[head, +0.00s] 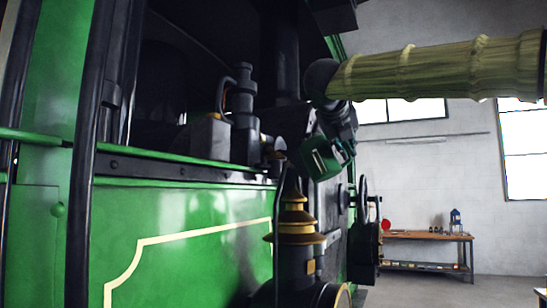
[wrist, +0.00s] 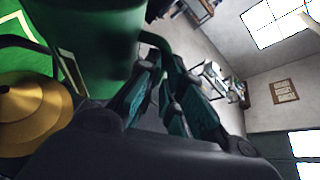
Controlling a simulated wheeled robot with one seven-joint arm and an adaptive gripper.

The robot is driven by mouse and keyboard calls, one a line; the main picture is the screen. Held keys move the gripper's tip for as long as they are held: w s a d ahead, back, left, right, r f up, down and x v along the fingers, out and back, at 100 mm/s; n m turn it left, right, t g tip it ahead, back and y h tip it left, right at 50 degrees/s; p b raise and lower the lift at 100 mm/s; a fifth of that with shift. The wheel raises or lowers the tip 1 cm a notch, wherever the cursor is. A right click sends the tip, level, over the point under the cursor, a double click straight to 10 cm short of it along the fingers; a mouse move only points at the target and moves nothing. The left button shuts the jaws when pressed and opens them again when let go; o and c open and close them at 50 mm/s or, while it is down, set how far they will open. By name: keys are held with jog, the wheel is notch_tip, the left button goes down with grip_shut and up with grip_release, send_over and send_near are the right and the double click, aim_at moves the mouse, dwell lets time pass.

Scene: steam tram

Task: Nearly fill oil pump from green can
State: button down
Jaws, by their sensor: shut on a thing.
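The green can (head: 322,162) hangs tilted below my gripper (head: 340,135), beside the tram's green side. In the wrist view the can (wrist: 85,40) fills the top left, and its dark curved handle (wrist: 160,45) runs between my fingers. My gripper (wrist: 163,72) is shut on that handle. A grey box with an open-looking top (head: 210,138) stands on the tram's ledge, left of the can and apart from it; it may be the oil pump, but I cannot tell for sure. The can's inside and any oil level are hidden.
A brass-topped lamp (head: 296,225) stands just below the can and also shows in the wrist view (wrist: 35,110). A black valve-like fitting (head: 244,115) stands beside the grey box. A wooden workbench (head: 425,238) is far back right. The floor there is clear.

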jog(key=shift+w+a+r+n+p, duration=0.15)
jog(key=shift+r+n+p, duration=0.15)
jog(key=shift+r+p, duration=0.55)
jog(key=shift+s+d, duration=0.2)
jog(key=shift+d, duration=0.05)
jog(key=shift+w+a, duration=0.1)
jog(key=shift+a, duration=0.05)
jog(key=shift+r+p, duration=0.2)
jog(key=shift+p, duration=0.15)
jog(key=shift+w+a+r+n+h+p, duration=0.15)
jog(key=shift+r+n+h+p, duration=0.35)
jog(key=shift+p, duration=0.35)
jog(key=shift+r, duration=0.3)
dwell(0.3)
jog(key=shift+a+r+p, duration=0.25)
jog(key=shift+p, duration=0.25)
jog(key=shift+d, duration=0.1)
